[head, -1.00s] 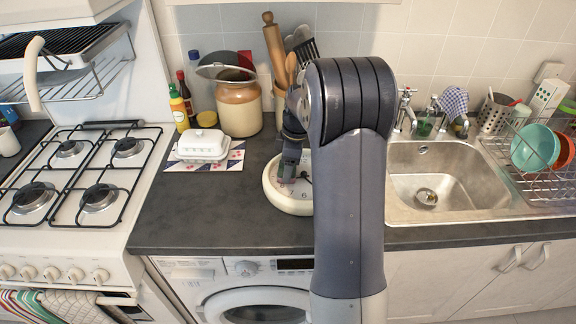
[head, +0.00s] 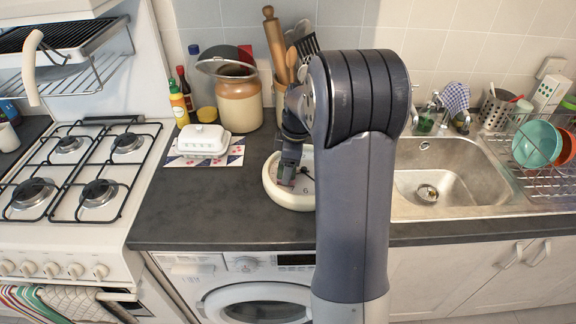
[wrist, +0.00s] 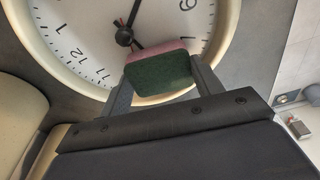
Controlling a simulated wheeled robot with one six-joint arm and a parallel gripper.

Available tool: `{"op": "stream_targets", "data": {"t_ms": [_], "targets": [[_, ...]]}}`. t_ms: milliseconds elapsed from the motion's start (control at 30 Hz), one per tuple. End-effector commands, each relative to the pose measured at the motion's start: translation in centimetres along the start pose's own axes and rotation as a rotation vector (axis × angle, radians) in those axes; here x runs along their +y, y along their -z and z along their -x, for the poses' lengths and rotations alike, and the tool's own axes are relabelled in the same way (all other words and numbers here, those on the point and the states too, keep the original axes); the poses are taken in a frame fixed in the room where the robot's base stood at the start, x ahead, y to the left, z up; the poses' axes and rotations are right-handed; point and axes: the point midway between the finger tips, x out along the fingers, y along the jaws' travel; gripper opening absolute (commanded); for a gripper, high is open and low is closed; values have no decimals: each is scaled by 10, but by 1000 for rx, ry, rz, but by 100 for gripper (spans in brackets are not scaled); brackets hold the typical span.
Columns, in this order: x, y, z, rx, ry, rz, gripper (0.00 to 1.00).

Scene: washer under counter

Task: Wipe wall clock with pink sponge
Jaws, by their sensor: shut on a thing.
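The wall clock (head: 271,188) lies face up on the dark counter, left of the sink, partly hidden behind my arm in the head view. In the wrist view its white face (wrist: 84,22) with black numerals and cream rim (wrist: 232,30) fills the upper part. My gripper (wrist: 160,78) is shut on the pink sponge (wrist: 158,72), which has a pink side and a dark green side. The sponge is over the clock's face near the rim; I cannot tell if it touches. In the head view my gripper (head: 287,178) points down over the clock, and the sponge barely shows.
A white butter dish (head: 203,140) on a patterned mat and a brown-and-cream jar (head: 239,103) stand behind and left of the clock. A gas hob (head: 85,170) is at left, a sink (head: 440,180) at right. The counter's front left is clear.

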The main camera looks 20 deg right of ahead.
Motion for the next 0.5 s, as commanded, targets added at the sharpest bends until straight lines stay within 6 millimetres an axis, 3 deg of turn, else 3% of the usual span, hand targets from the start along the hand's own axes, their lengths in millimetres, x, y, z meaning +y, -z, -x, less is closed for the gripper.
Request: {"op": "stream_targets", "data": {"t_ms": [500], "targets": [[0,8,55,0,-2,0,43]]}}
